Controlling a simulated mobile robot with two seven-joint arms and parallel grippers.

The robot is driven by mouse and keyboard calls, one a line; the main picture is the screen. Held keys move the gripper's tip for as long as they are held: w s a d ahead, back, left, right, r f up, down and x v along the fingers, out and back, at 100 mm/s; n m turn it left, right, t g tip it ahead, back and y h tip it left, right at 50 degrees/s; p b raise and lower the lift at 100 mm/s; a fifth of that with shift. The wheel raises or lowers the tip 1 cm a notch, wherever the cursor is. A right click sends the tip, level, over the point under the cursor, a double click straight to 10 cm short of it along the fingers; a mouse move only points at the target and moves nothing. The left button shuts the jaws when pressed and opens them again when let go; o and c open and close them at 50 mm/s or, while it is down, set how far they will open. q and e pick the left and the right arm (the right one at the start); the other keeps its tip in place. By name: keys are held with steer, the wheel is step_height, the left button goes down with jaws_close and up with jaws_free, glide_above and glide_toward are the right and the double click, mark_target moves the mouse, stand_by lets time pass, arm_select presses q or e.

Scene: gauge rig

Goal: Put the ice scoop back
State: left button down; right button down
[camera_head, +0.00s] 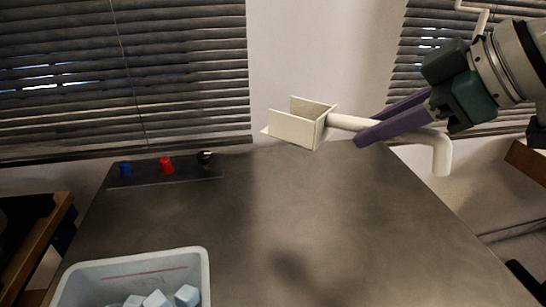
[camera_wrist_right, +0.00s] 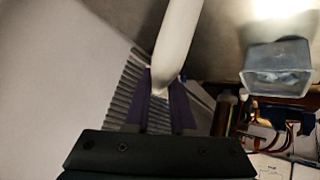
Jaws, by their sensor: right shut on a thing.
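My right gripper (camera_head: 364,128) is shut on the off-white ice scoop (camera_head: 295,128), gripping its round handle with its purple fingers. The scoop is held up in the air above the far part of the table. Its box-shaped head points left in the head view, and the bent end of its handle (camera_head: 441,155) hangs down to the right of the fingers. In the right wrist view the pale handle (camera_wrist_right: 176,45) runs up from between the fingers (camera_wrist_right: 160,95). An ice bin (camera_head: 135,262) with several pale blue cubes stands at the table's near left. My left gripper is not in view.
A dark strip (camera_head: 170,180) with blue, red and black knobs lies at the table's back left. The grey tabletop (camera_head: 330,230) is clear in the middle and right. A white bent bar (camera_head: 480,20) shows by the right blinds. The bin also shows in the wrist view (camera_wrist_right: 278,78).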

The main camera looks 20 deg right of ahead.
step_height(320, 180, down, 12)
steer(key=shift+s+a+r+b, duration=0.1)
steer(key=shift+r+b, duration=0.15)
steer(key=shift+b, duration=0.9)
steer(key=shift+f+b, duration=0.75)
steer(key=shift+f, duration=1.8)
steer(key=shift+f, duration=0.25)
steer(key=c, duration=0.8)
jaws_free()
steer(key=shift+r, duration=0.1)
steer(key=shift+o, duration=0.2)
